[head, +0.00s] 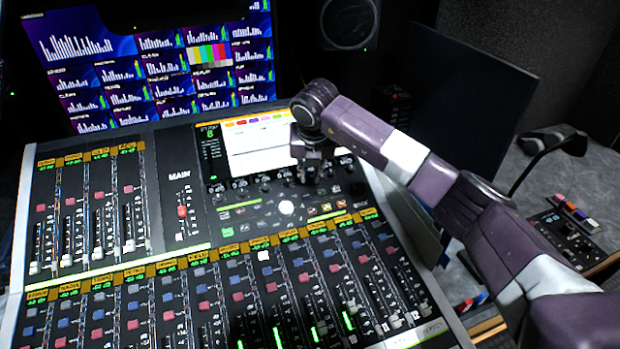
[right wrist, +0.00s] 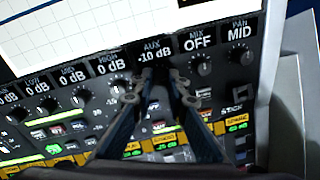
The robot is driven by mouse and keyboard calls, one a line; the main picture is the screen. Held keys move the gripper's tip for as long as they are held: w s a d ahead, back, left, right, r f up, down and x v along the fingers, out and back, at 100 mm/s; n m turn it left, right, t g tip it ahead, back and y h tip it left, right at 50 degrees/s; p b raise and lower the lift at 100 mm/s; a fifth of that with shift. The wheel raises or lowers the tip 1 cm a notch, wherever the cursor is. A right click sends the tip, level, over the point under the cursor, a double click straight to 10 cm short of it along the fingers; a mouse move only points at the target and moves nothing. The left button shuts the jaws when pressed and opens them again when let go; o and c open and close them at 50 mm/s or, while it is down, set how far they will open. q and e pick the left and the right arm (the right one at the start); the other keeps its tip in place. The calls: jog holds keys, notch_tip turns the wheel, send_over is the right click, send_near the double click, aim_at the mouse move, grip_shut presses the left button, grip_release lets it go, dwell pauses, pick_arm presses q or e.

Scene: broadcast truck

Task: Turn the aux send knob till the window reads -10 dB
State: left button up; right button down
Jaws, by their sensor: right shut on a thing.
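The AUX window (right wrist: 149,57) on the mixing console shows in the right wrist view and reads -10 dB. The aux send knob sits just below it, mostly hidden between my fingertips. My right gripper (right wrist: 164,82) is shut on this knob, its two fingers coming up from the bottom of the view. In the head view the right gripper (head: 313,166) reaches down to the knob row under the console screen (head: 258,145), and the window is too small to read there. My left gripper is not in view.
Neighbouring knobs stand close by, with the MIX knob (right wrist: 203,65) on the right and the HIGH knob (right wrist: 118,88) on the left. Faders (head: 130,245) fill the console's front. A dark monitor panel (head: 455,90) stands behind my right arm.

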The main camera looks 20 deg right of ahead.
jog(key=shift+m+b, duration=0.45)
jog(key=shift+m, duration=0.35)
jog(key=c, duration=1.9)
grip_release()
jog(key=shift+r, duration=0.15)
jog(key=v, duration=1.2)
jog(key=shift+w, duration=0.1)
